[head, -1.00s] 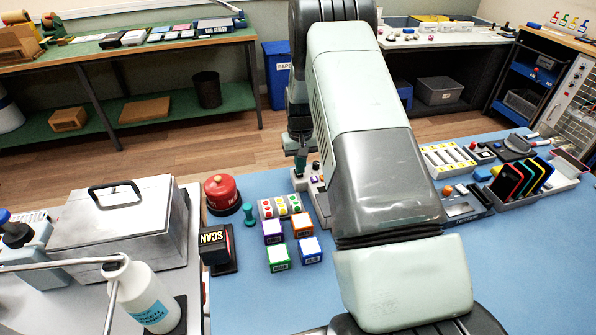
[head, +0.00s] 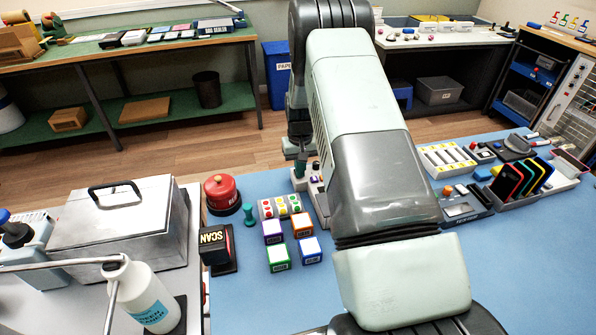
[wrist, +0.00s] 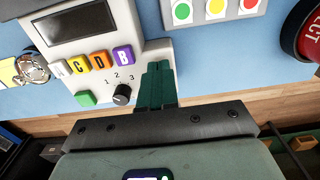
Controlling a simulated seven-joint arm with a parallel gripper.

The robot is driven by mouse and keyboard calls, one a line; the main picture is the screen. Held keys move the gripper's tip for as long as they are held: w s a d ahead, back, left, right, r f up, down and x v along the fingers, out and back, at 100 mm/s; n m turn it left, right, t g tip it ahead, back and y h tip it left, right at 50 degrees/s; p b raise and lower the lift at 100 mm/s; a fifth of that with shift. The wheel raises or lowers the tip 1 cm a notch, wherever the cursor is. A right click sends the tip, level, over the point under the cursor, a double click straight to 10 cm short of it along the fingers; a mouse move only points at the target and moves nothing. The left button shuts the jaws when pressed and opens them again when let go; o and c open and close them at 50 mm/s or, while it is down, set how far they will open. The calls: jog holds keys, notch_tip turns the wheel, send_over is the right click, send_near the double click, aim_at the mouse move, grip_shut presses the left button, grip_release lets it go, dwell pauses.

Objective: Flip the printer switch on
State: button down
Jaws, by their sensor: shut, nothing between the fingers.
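A light grey device, which looks like the printer (wrist: 145,75), fills the upper left of the wrist view. It has a dark screen (wrist: 75,27), coloured lettered keys (wrist: 101,60), a green button (wrist: 86,98) and a black knob (wrist: 122,94) marked 1 2 3. My gripper (wrist: 158,68) is shut and empty, its green fingers over the device's right end, beside the knob. I cannot tell if the fingers touch it. No switch is clearly visible; the fingers may hide it. In the head view my gripper (head: 300,170) is at the device's far left end, and my arm hides part of the device (head: 318,203).
A panel with coloured dots (head: 280,206), several coloured boxes (head: 273,231) and a red round button (head: 221,192) stand left of the device on the blue table (head: 255,300). Trays of phones (head: 545,180) lie far right. The table's far edge is close to my gripper.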

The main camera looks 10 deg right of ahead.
jog(key=shift+f, duration=0.3)
jog(key=shift+r, duration=0.15)
notch_tip(320, 180, up, 7)
dwell(0.8)
dwell(0.3)
jog(key=s+a+r+t, duration=0.1)
jog(key=s+r, duration=0.4)
jog(key=r, duration=0.4)
jog(key=s+a+r+t, duration=0.15)
jog(key=s+r, duration=0.25)
jog(key=r, duration=0.5)
jog(key=s+a+r, duration=0.2)
jog(key=s+r, duration=0.3)
jog(key=r, duration=0.3)
jog(key=s+a+r+t, duration=0.1)
jog(key=s+r, duration=0.1)
jog(key=s, duration=0.9)
jog(key=s+a+r+t, duration=0.1)
jog(key=s+r+t, duration=0.1)
jog(key=s, duration=0.9)
jog(key=shift+v, duration=0.8)
